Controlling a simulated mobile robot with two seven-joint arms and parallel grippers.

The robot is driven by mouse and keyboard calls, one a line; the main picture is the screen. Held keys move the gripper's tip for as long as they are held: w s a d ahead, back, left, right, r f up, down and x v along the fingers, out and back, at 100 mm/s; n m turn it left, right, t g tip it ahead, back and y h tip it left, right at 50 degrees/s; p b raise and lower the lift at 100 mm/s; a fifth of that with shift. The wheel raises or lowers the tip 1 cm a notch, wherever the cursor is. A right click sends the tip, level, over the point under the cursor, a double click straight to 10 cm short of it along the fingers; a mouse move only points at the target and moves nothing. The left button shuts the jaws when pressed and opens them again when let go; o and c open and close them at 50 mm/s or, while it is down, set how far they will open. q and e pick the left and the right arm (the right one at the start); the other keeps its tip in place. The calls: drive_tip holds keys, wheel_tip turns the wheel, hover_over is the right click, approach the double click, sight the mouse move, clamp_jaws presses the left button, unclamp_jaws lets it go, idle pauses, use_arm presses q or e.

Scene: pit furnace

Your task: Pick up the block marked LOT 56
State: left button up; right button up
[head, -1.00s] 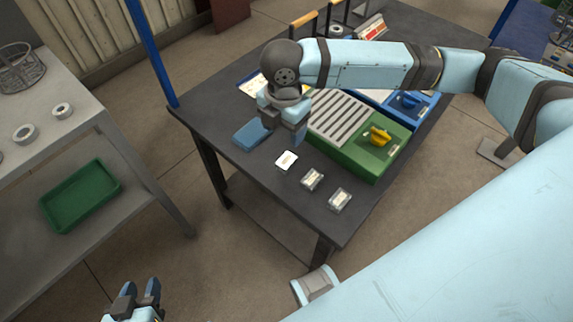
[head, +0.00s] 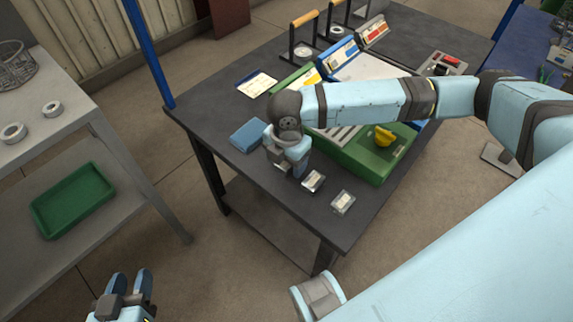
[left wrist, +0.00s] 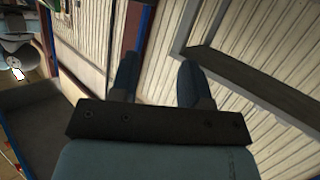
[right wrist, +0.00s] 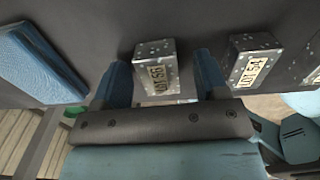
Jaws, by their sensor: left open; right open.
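The block marked LOT 56 (right wrist: 155,70) is a small grey metal block with a pale label, seen upside down in the right wrist view. It lies on the dark table between the fingers of my right gripper (right wrist: 160,82), which is open, with a gap on both sides. In the head view my right gripper (head: 288,170) points down over the front left of the table and hides this block. A second block (right wrist: 253,66), whose label seems to read LOT 54, lies outside the right finger. My left gripper (head: 132,282) is open and empty, away from the table.
A third block (head: 342,203) lies near the table's front corner. A blue pad (head: 248,135) lies just left of my right gripper. A grey bench with a green tray (head: 72,200) stands at left.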

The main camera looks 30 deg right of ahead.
drive_tip(key=shift+r, duration=0.1)
drive_tip(key=c, duration=1.2)
drive_tip(key=shift+r, duration=0.15)
